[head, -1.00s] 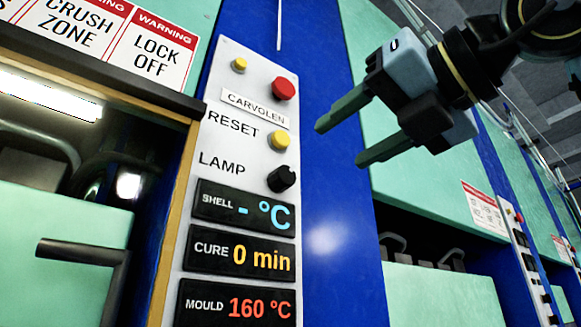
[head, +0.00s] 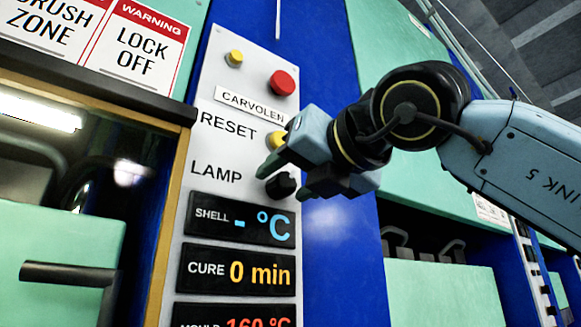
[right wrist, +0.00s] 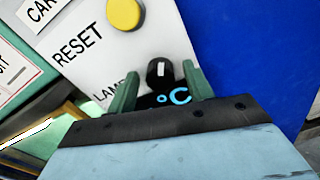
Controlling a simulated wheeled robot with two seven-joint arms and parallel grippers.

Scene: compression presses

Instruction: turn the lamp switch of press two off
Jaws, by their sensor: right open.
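The lamp switch (head: 281,186) is a black round knob beside the word LAMP on a light grey control panel (head: 214,150). In the right wrist view the knob (right wrist: 160,72) shows a white mark and sits between my right fingertips, with a gap on each side. My right gripper (head: 281,182) is open and empty, with its fingers pointing at the panel by the knob. Whether the fingertips reach past the knob's face is hard to tell. No press number is readable. My left gripper is out of view.
A yellow reset button (head: 277,140) lies just above the knob, partly behind the gripper. A red button (head: 282,82) and a small yellow one (head: 235,58) are higher. Displays (head: 240,219) lie below. A dark handle (head: 68,274) sticks out at left.

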